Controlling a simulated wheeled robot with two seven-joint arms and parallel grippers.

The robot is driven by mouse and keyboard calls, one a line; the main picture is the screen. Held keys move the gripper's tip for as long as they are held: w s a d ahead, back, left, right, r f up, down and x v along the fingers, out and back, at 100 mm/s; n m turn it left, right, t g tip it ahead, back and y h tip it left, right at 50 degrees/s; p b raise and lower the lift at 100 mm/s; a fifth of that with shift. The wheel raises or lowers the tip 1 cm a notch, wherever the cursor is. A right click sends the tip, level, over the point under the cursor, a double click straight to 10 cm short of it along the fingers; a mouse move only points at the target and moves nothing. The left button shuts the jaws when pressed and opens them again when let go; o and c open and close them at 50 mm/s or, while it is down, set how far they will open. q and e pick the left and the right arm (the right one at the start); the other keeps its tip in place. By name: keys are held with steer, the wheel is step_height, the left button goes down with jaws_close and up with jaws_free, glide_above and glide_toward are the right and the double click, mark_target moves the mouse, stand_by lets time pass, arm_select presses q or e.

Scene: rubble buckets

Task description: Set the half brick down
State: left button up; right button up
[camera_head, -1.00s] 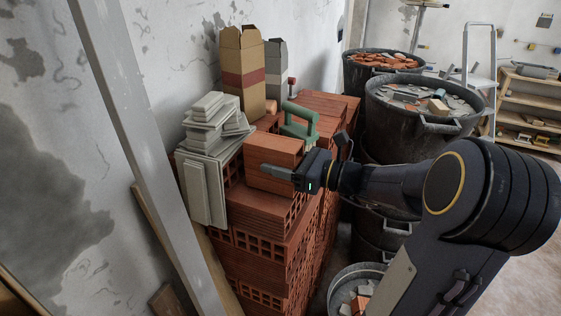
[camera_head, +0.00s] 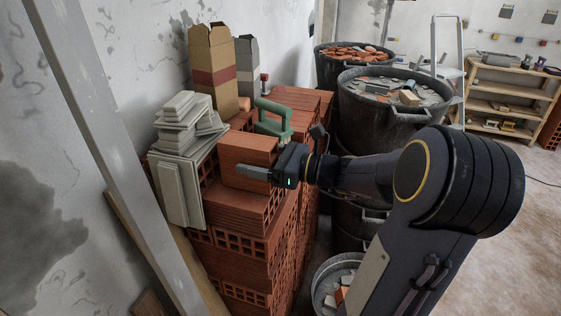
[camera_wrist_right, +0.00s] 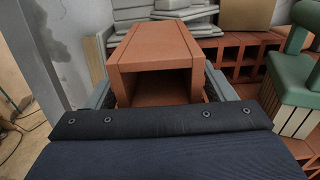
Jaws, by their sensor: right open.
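The half brick (camera_head: 248,150) is an orange-red hollow block on top of the stack of red hollow bricks (camera_head: 240,212). In the right wrist view the half brick (camera_wrist_right: 157,44) lies straight ahead, its open end facing me, with bricks under it. My right gripper (camera_head: 256,175) is open around it. One finger shows along the brick's near side in the head view; in the wrist view the fingers stand on both sides of it. Whether either finger touches the brick I cannot tell. My left gripper is not in view.
Grey tile pieces (camera_head: 184,150) lie left of the half brick. A green-handled brush (camera_head: 272,118) stands just behind it, with a cardboard box (camera_head: 214,70) farther back. Black rubble buckets (camera_head: 385,118) stand to the right. A grey post (camera_head: 110,140) leans at the left.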

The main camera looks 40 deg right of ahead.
steer(key=b+v, duration=0.1)
steer(key=v, duration=1)
steer(key=shift+s, duration=0.2)
steer(key=shift+d, duration=0.15)
